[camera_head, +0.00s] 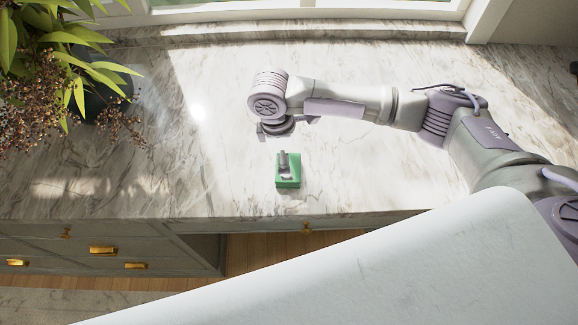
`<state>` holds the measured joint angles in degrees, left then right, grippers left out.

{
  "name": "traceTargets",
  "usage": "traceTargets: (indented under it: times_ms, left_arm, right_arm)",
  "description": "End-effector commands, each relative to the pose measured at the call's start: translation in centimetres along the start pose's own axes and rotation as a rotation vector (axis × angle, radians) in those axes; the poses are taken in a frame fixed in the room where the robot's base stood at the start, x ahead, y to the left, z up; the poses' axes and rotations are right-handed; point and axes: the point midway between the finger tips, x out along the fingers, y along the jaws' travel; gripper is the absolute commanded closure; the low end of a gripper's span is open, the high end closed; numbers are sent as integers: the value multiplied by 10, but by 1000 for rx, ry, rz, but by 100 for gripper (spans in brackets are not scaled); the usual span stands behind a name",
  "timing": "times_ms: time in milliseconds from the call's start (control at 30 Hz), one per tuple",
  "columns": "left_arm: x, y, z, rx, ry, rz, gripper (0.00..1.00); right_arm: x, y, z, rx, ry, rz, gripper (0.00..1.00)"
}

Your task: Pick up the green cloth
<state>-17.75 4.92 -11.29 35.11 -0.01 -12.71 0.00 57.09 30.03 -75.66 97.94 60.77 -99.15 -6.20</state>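The green thing (288,181), which I take to be the green cloth, is a small, compact block-like shape near the front edge of the marble counter. A small grey piece (284,160) stands on or over its top; I cannot tell if it belongs to the green thing or to my gripper. My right arm comes in from the right, and its gripper (278,129) points down just behind the green thing, with a strip of marble showing between them. Its fingers are mostly hidden under the wrist, so their opening is unclear. My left gripper is out of view.
The marble counter (170,185) is clear around the green thing. A leafy plant (50,80) in a dark pot stands at the left. A window sill (320,31) runs along the back. Drawers with brass handles (104,250) lie below the front edge.

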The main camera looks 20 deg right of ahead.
Motion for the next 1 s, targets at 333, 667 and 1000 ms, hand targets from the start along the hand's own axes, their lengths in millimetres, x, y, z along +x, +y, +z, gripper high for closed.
traceTargets:
  times_ms: [333, 667, 1000]
  left_arm:
    - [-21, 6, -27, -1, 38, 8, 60]
    - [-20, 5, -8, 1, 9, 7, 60]
    - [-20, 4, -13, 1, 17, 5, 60]
  right_arm:
    - [44, -1, -4, -1, -1, -1, 0]
    - [49, -1, -4, -2, 0, 0, 8]
    - [48, -1, -4, -2, 0, 0, 36]
